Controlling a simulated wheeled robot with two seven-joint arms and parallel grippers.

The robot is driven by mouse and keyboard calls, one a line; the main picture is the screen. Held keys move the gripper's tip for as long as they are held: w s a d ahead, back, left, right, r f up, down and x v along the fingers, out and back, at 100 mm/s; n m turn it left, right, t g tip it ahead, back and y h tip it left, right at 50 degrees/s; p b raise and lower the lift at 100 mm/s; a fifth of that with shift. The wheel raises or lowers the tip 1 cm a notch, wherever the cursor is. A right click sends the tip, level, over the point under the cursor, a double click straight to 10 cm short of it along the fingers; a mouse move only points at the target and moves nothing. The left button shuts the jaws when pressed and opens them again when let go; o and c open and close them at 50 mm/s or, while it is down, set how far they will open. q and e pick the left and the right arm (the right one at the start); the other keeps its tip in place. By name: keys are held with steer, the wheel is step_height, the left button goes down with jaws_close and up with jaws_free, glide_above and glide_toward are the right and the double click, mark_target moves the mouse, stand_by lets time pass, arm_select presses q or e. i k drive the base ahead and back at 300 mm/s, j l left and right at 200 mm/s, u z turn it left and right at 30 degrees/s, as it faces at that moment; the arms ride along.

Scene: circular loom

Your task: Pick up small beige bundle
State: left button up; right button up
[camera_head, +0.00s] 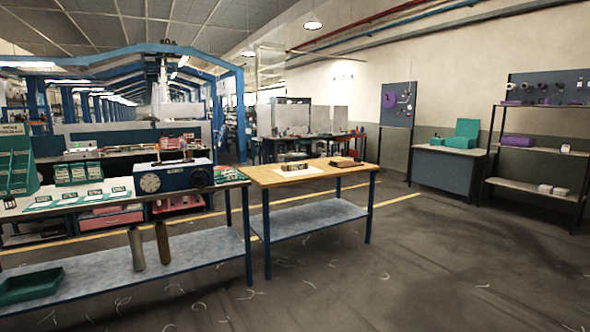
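A small beige and dark item (294,166), possibly the small beige bundle, lies on a white sheet on the wood-topped table (262,178) in the middle of the head view. It is too small to tell for sure. A small pale item (551,190) lies on the lowest board of the shelf rack at the right; I cannot tell whether it is a bundle. Neither of my grippers shows in the view.
A brown box (345,162) sits on the wood table. A long bench (190,187) with a dial machine (165,181) stands at the left, a green tray (30,285) below. A shelf rack (530,142) stands at the right. The floor in front and right is open.

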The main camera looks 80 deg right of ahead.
mark_target(301, 165)
steer(key=l+z, duration=0.25)
steer(key=i+l+z, duration=0.2)
steer(key=l, duration=0.2)
steer(key=l+z, duration=0.25)
steer(key=i+l+z, duration=0.2)
steer(key=l+z, duration=0.25)
steer(key=i+l+z, duration=0.25)
steer(key=z, duration=0.15)
steer(key=i+l+z, duration=0.3)
steer(key=z, duration=0.15)
steer(key=i+l+z, duration=0.15)
steer(key=i+z, duration=0.15)
steer(key=z, duration=0.15)
